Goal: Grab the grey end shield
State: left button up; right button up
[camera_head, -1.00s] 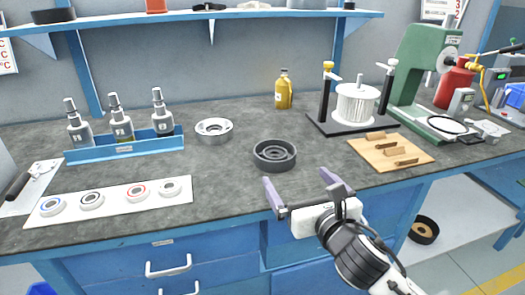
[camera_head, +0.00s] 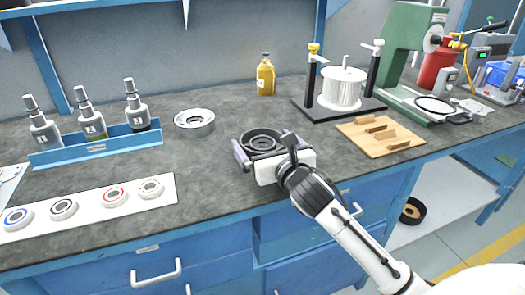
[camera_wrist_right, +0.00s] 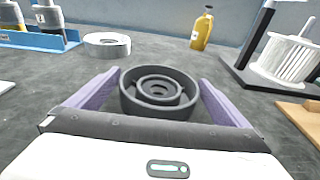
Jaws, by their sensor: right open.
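The grey end shield (camera_head: 262,141) is a dark grey round part with raised rings, lying flat on the bench near its front edge. It also shows in the right wrist view (camera_wrist_right: 158,90). My right gripper (camera_head: 266,150) is open, with one purple finger on each side of the end shield. In the right wrist view the fingers (camera_wrist_right: 160,92) flank it, with a small gap visible on each side. The end shield's near lower side is partly hidden by the gripper body. My left gripper is not in view.
A light metal ring part (camera_head: 194,122) lies behind left. A blue rack (camera_head: 97,148) of bottles and a white strip (camera_head: 88,208) with several rings are at left. A wooden board (camera_head: 380,138), a black-based winding stand (camera_head: 338,108) and a yellow bottle (camera_head: 265,76) stand right and behind.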

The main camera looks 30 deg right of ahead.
jog(key=shift+w+d, duration=0.1)
jog(key=shift+w, duration=0.3)
jog(key=c, duration=1.1)
jog(key=shift+r, duration=0.1)
jog(key=shift+c, duration=0.9)
